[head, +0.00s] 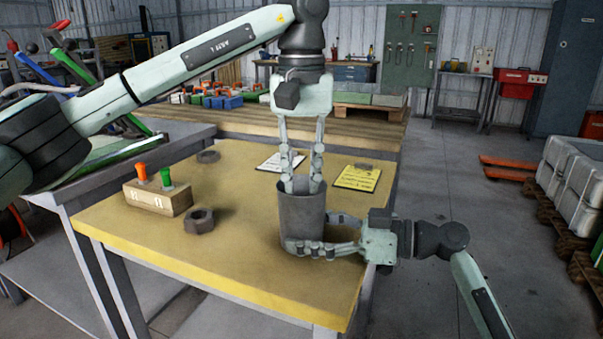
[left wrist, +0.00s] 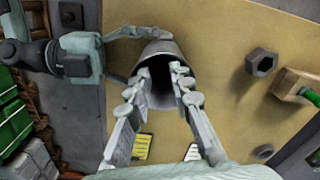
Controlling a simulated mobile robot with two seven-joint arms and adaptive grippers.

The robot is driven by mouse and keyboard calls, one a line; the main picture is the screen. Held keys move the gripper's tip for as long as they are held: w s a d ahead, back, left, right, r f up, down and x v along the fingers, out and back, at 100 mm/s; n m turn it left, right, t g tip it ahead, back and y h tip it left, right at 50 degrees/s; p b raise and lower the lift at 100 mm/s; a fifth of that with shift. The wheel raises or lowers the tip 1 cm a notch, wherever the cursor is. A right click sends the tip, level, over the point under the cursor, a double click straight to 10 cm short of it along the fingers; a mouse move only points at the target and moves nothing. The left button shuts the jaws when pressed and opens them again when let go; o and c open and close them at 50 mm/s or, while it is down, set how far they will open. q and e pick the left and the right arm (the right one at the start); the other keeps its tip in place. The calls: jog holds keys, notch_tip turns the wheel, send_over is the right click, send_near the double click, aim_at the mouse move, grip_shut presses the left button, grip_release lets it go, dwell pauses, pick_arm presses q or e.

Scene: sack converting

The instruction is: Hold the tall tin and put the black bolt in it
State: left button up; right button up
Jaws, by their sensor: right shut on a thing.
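The tall tin (head: 302,217) is a dark grey open cylinder standing upright near the right edge of the yellow table. My right gripper (head: 314,237) is shut around the lower part of the tin from the right. My left gripper (head: 302,185) points straight down at the tin's mouth, its fingertips at or just inside the rim. In the left wrist view its fingers (left wrist: 160,74) are spread apart over the tin's dark opening (left wrist: 160,92), with nothing visible between them. The black bolt is not visible in either view; the tin's inside is too dark to make out.
A large hex nut (head: 199,221) lies left of the tin. A wooden block (head: 158,197) with orange and green handles stands at the left. A smaller nut (head: 208,156), white card (head: 281,162) and yellow card (head: 357,178) lie farther back. The table front is clear.

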pick_arm(q)
jog(key=o, duration=0.6)
jog(key=shift+c, duration=0.2)
notch_tip(320, 180, up, 12)
dwell(0.4)
pick_arm(e)
jog(key=o, duration=1)
jog(key=shift+c, duration=0.2)
